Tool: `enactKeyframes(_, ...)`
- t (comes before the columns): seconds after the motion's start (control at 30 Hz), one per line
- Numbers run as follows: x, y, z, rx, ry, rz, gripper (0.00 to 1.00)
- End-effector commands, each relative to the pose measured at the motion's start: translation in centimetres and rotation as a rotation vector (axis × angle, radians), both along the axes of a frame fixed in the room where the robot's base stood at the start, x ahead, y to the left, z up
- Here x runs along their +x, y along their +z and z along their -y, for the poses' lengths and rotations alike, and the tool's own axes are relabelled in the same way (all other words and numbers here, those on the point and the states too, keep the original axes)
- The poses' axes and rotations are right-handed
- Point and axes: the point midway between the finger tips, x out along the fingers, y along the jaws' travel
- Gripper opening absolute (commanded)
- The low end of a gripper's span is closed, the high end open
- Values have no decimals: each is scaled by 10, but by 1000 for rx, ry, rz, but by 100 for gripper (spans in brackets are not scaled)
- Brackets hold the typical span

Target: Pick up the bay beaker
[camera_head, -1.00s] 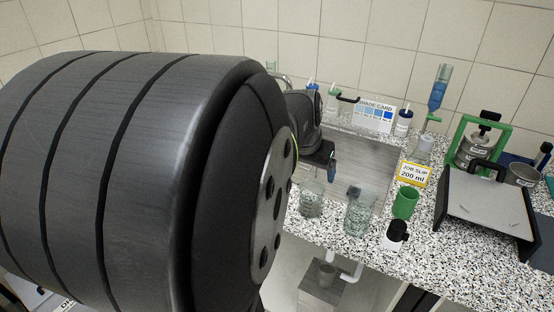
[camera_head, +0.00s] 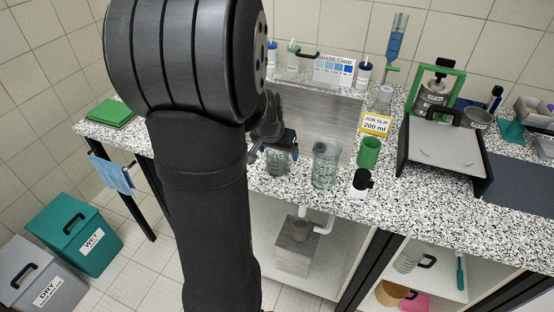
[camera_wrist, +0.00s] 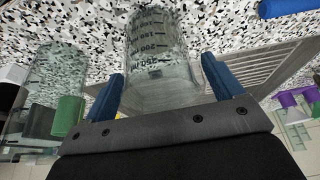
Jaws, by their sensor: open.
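A clear glass beaker with dark volume marks (camera_wrist: 155,45) stands on the speckled counter. In the wrist view it lies between the two blue fingers of my gripper (camera_wrist: 163,78), with a gap at the sides. In the head view this beaker (camera_head: 277,164) is at the counter's front left, and my gripper (camera_head: 275,148) is at its upper part, partly covering it. A second clear beaker (camera_head: 325,168) stands just to its right; it also shows at the left in the wrist view (camera_wrist: 52,70). My gripper is open. No label tells which beaker is the bay one.
A green cup (camera_head: 369,152) and a black-capped white bottle (camera_head: 361,182) stand right of the beakers. The yellow job slip (camera_head: 376,124) and a squeeze bottle (camera_head: 381,98) are behind. A grey tray (camera_head: 440,150) is farther right.

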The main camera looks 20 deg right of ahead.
Motion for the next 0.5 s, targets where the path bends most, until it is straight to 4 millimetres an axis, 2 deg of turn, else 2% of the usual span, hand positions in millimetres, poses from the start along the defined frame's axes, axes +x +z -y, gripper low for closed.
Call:
enactKeyframes(0.13, 3, -10, 3, 0, 0, 0, 85)
enactKeyframes(0.37, 3, -11, 4, -1, 0, 1, 85)
enactKeyframes(0.5, 3, -11, 4, -1, 0, 1, 62)
